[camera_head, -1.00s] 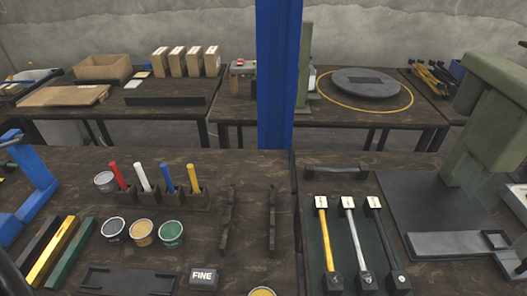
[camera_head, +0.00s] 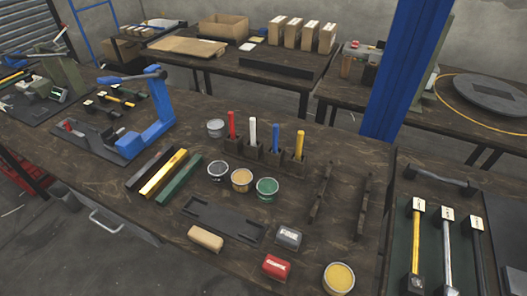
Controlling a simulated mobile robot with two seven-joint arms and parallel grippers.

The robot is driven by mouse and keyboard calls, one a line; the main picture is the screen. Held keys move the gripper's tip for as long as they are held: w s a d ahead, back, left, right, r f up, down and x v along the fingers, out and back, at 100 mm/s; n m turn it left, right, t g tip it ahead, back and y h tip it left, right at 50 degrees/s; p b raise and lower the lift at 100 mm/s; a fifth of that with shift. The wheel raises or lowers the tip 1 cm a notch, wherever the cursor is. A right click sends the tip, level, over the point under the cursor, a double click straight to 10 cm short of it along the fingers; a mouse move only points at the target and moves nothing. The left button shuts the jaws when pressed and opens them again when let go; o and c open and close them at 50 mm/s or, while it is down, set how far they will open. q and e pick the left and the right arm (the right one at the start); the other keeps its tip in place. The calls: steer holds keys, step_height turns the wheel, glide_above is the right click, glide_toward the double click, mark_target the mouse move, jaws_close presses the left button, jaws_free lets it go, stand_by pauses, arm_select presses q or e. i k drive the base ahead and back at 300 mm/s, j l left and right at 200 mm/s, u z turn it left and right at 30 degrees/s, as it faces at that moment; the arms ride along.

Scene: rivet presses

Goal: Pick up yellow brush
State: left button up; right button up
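The yellow brush (camera_head: 299,145) stands upright in the dark holder (camera_head: 282,158) on the near table, handle up. It is the rightmost in a row with a red brush (camera_head: 231,125), a white brush (camera_head: 252,131) and a blue brush (camera_head: 276,138). Only the handles show; their lower ends are hidden in the holder. Neither of my grippers is in view.
A blue press (camera_head: 149,130) stands at left, and a blue post (camera_head: 406,70) rises behind right. Yellow-, white- and black-handled hammers lie at right.

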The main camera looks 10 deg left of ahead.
mark_target(299, 143)
steer(key=j+z, duration=0.25)
steer(key=z, duration=0.25)
steer(key=k+j+z, duration=0.15)
steer(key=z, duration=0.35)
steer(key=k+j, duration=0.05)
steer(key=j, duration=0.05)
